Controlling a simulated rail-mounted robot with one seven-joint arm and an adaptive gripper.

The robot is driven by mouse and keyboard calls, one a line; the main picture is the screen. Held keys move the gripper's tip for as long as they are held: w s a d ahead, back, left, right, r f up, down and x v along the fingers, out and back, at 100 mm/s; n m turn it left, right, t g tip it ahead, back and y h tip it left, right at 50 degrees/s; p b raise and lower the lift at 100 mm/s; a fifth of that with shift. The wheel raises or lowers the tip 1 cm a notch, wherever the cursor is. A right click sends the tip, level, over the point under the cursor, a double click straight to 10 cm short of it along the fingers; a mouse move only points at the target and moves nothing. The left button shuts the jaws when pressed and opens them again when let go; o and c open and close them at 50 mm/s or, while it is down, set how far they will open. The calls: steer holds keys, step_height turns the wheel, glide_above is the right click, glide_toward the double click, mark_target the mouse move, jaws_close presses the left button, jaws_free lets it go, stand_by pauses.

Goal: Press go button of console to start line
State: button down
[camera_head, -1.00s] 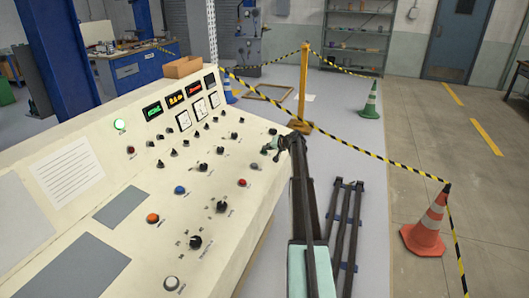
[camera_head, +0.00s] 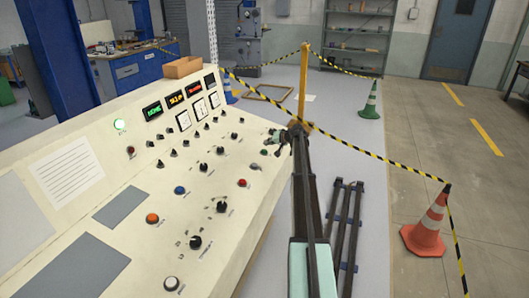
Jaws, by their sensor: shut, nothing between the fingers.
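The console (camera_head: 130,190) is a cream sloping panel filling the left and centre. It carries several buttons and knobs: an orange button (camera_head: 152,218), a blue one (camera_head: 180,190), a red one (camera_head: 242,183) and a whitish one (camera_head: 171,283). A small grey-green button (camera_head: 264,152) sits near the right edge. I cannot read which label says go. My gripper (camera_head: 271,146) is small in view over the console's right edge, just above the grey-green button. It is shut and empty. I cannot tell whether it touches the panel.
A lit green lamp (camera_head: 120,124), display readouts (camera_head: 174,97) and dial gauges (camera_head: 184,121) line the console's upper part. A cardboard box (camera_head: 183,67) is behind it. Striped tape, a yellow post (camera_head: 304,85) and an orange cone (camera_head: 427,228) stand to the right.

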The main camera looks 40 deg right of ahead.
steer(key=r, duration=0.3)
steer(key=shift+s+d, duration=0.2)
steer(key=shift+s, duration=0.1)
stand_by(0.5)
